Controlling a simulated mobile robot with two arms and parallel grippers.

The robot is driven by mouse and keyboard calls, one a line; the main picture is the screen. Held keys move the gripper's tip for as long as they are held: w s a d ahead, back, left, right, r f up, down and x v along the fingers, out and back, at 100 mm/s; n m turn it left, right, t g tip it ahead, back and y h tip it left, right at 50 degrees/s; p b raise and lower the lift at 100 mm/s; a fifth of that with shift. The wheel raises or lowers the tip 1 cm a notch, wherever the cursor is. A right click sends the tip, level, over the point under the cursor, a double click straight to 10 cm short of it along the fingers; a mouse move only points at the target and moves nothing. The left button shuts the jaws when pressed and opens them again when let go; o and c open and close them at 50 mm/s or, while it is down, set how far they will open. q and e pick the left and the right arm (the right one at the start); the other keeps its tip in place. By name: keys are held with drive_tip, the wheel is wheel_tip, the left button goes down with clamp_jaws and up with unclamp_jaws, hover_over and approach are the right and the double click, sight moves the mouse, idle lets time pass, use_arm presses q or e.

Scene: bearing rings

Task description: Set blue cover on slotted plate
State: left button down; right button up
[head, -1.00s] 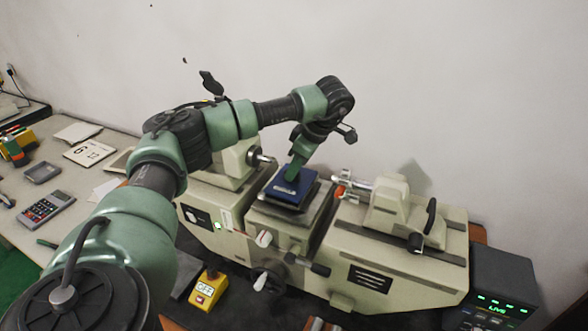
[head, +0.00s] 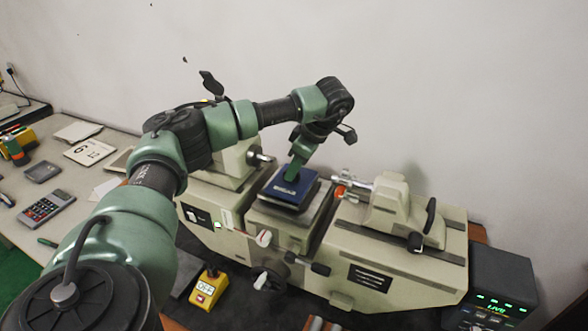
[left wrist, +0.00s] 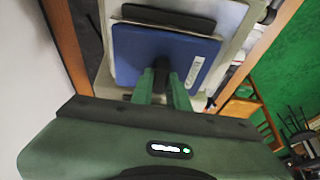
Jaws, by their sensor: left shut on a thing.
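The blue cover (head: 293,194) is a flat square block with a small white label, over the middle stage of the beige machine. It also shows in the left wrist view (left wrist: 203,48). My left gripper (head: 292,172) reaches down onto it from above. In the left wrist view its green fingers (left wrist: 162,85) are shut on a dark knob (left wrist: 161,68) on the cover. A pale plate (head: 314,212) lies below the cover; its slots are hidden. I cannot tell whether the cover rests on it or hangs just above. My right gripper is not in view.
The machine's tailstock (head: 395,205) stands right of the stage and its headstock (head: 228,165) left. A metal spindle with a red part (head: 345,188) points at the cover. A yellow switch box (head: 206,290) stands in front. A calculator (head: 46,206) lies on the left table.

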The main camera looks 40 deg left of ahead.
use_arm(q)
drive_tip(key=shift+f, duration=0.2)
drive_tip(key=c, duration=1.3)
unclamp_jaws()
drive_tip(key=shift+r, duration=4.25)
